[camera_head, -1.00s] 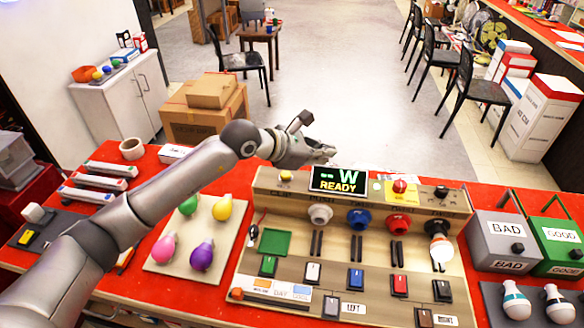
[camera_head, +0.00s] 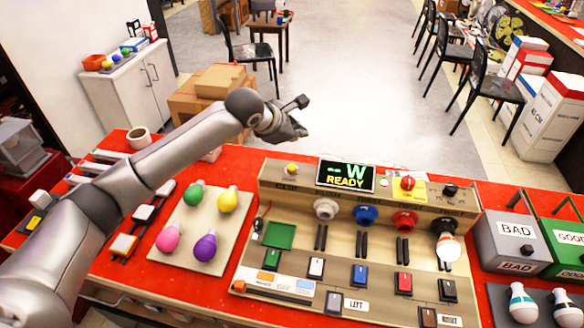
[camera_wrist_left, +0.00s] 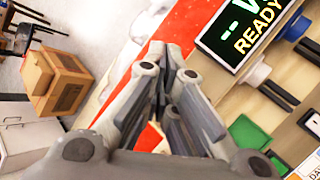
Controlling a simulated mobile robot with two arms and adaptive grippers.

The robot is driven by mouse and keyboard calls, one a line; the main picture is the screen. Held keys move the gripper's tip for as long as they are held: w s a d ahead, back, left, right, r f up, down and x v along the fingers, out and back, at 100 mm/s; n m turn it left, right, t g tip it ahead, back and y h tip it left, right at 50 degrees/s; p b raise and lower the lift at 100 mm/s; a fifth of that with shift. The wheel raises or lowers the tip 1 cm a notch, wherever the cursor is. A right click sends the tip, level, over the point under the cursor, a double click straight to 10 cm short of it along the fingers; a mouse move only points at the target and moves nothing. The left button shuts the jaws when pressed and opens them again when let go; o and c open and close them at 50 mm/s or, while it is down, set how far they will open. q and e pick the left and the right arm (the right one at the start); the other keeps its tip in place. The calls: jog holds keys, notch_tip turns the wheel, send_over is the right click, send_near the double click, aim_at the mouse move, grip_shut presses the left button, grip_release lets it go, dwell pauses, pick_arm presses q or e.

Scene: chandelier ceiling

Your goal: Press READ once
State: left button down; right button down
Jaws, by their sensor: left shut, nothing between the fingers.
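The wooden test panel (camera_head: 300,262) stands on the red table. Its black display (camera_head: 346,175) reads "-- W READY" and also shows in the left wrist view (camera_wrist_left: 245,28). A yellow round button (camera_head: 291,168) is on the panel's top left; a red knob (camera_head: 408,183) on a yellow plate is right of the display. I cannot read which control is labelled READ. My left gripper (camera_head: 300,128) is shut and empty, in the air beyond the panel's back edge, up and left of the display. Its fingers (camera_wrist_left: 166,80) fill the middle of the wrist view. My right gripper is not in view.
Several coloured bulbs lie on a beige board (camera_head: 183,258) left of the panel. A white bulb (camera_head: 447,247) is at the panel's right. A grey BAD bin (camera_head: 510,240) and a green GOOD bin (camera_head: 566,240) stand further right. Cardboard boxes (camera_head: 213,98) are behind the table.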

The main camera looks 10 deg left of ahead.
pick_arm(q)
jog(key=b, duration=0.3)
send_over(295, 169)
notch_tip(295, 169, down, 6)
jog(key=shift+w+f, duration=0.1)
jog(key=shift+f, duration=0.1)
jog(key=shift+f+b, duration=0.7)
dwell(0.5)
jog(key=shift+f+b, duration=0.35)
jog(key=shift+b, duration=0.3)
jog(key=shift+f+b, duration=0.5)
jog(key=shift+b, duration=0.1)
dwell(0.5)
jog(key=shift+r, duration=0.9)
